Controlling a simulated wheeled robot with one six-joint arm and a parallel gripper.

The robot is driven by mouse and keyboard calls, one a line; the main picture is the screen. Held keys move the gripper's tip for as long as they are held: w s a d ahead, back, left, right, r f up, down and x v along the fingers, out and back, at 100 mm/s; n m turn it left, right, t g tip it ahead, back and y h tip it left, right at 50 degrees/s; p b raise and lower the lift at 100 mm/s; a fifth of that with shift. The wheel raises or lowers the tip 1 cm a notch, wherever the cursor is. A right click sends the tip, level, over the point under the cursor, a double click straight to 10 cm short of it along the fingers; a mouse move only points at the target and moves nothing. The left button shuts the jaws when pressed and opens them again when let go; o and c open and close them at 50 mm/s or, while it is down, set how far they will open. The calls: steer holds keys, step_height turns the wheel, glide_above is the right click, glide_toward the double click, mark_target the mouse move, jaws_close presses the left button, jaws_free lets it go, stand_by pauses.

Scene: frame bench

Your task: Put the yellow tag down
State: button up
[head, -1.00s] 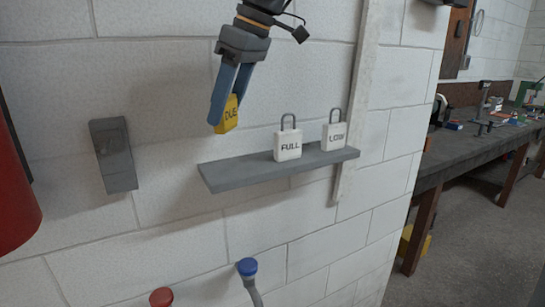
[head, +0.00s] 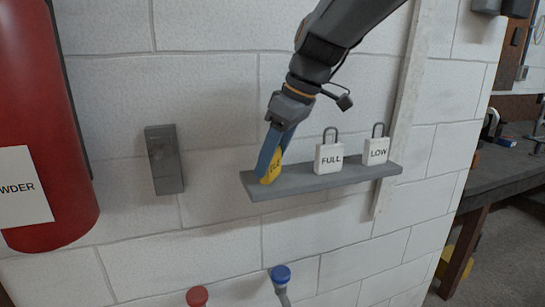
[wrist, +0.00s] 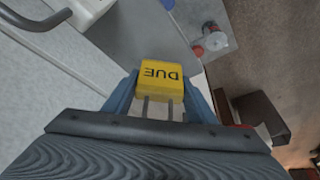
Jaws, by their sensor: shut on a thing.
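The yellow tag (head: 273,167), lettered DUE, is between the blue fingers of my gripper (head: 270,160), which is shut on it. In the head view the tag is at the left end of the grey wall shelf (head: 315,182), tilted, with its lower edge at or just above the shelf top; I cannot tell if it touches. A finger hides part of it. In the wrist view the yellow tag (wrist: 161,78) shows its DUE face between the fingertips (wrist: 160,95), with the grey shelf (wrist: 150,35) beyond it.
A red extinguisher (head: 45,120) and a grey wall box (head: 165,160) are at left. Red (head: 197,296) and blue (head: 281,275) knobs are below. A workbench (head: 500,175) is at right.

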steer(key=o, duration=1.1)
steer(key=shift+f, duration=0.1)
steer(key=shift+c, duration=0.2)
steer(key=shift+r, duration=0.35)
steer(key=b+v, duration=0.1)
steer(key=v, duration=1)
steer(key=shift+d+r+b, duration=0.2)
steer(key=shift+r+b, duration=0.1)
steer(key=shift+b, duration=0.1)
